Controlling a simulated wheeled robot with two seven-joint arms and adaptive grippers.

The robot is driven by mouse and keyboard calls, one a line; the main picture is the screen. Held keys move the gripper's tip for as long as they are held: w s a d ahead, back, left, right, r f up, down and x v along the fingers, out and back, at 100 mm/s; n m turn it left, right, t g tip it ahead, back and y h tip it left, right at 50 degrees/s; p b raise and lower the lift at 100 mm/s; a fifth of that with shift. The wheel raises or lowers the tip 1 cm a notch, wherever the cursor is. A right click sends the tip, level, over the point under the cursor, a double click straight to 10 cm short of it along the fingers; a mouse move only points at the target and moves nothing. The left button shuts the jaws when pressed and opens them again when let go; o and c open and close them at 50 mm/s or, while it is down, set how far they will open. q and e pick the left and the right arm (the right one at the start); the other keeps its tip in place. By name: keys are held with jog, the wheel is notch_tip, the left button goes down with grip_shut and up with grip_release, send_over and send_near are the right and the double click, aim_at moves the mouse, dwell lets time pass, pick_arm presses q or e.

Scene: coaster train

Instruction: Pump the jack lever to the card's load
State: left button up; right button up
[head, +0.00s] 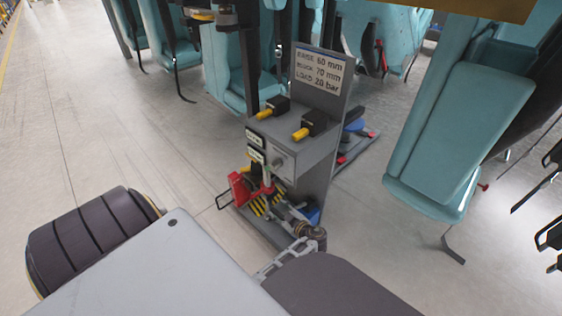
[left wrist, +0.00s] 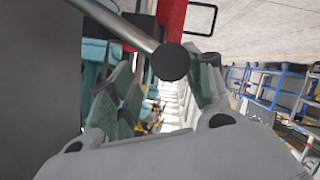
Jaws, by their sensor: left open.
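The card (head: 319,72) on the jack unit reads RAISE 60 mm, BLOCK 70 mm, LOAD 20 bar. The grey jack unit (head: 290,150) stands on the floor at the middle, with a small gauge or knob on its front. In the left wrist view the jack lever (left wrist: 125,25) is a metal rod coming from the upper left and ending in a dark round knob (left wrist: 171,62). My left gripper (left wrist: 168,90) is open, its green-padded fingers either side of the knob; contact cannot be told. In the head view my left gripper (head: 287,212) is small, low beside the unit, and partly hides the lever.
Two yellow-handled black valves (head: 312,125) sit on top of the unit. A red part (head: 239,188) with a black wire loop is at its lower left. Teal seats (head: 450,140) stand at right and behind. The floor at left (head: 80,130) is largely clear.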

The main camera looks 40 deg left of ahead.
pick_arm(q)
notch_tip(320, 180, up, 9)
dwell(0.8)
jog(key=shift+s+f, duration=0.1)
dwell(0.4)
